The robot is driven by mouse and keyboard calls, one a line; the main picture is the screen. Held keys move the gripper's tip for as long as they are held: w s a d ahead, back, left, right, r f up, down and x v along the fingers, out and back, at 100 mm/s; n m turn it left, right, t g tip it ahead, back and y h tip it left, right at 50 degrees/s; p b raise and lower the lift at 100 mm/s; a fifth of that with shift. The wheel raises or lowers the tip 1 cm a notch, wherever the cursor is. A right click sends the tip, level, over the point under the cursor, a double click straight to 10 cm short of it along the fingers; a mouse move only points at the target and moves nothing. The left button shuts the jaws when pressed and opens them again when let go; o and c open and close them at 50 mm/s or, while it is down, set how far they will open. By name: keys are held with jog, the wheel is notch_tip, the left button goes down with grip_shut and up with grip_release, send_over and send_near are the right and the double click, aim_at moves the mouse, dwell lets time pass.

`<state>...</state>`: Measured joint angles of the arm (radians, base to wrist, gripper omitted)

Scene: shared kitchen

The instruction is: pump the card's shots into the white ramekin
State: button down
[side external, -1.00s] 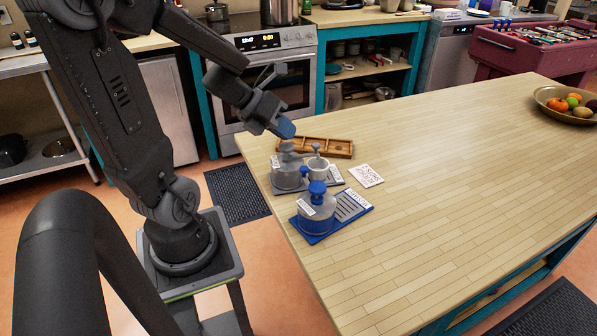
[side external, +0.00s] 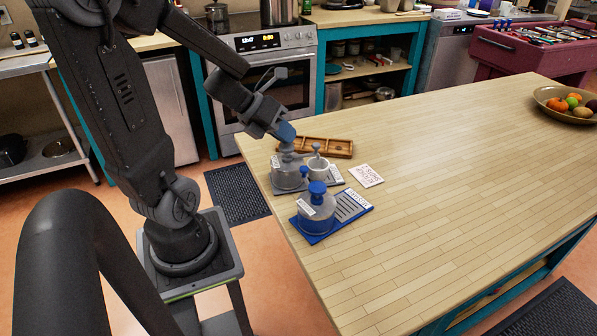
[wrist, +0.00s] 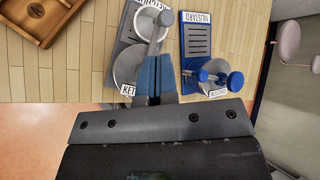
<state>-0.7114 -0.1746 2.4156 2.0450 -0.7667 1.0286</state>
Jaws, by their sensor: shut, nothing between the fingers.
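The grey ketchup pump jar (side external: 287,174) stands on its grey base near the table's left edge. The white ramekin (side external: 317,167) stands on that base, by the spout. My gripper (side external: 286,132) is shut and empty, its blue fingertips right over the grey pump head (side external: 287,148); I cannot tell whether they touch. In the wrist view my fingers (wrist: 155,77) cover part of the ketchup jar (wrist: 129,64). The card (side external: 366,175) lies flat right of the ramekin; its writing is upside down, apparently naming ketchup, and its number is unclear.
The blue mustard pump jar (side external: 316,213) stands on a blue base just in front of the ketchup set. A wooden divided tray (side external: 340,148) lies behind. A fruit bowl (side external: 553,103) is at the far right. The table's middle is clear.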

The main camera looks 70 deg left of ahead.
jog(key=shift+f, duration=0.9)
dwell(0.5)
jog(key=shift+r, duration=1.7)
jog(key=shift+r, duration=0.1)
jog(key=shift+r, duration=2.9)
jog(key=shift+f, duration=3.05)
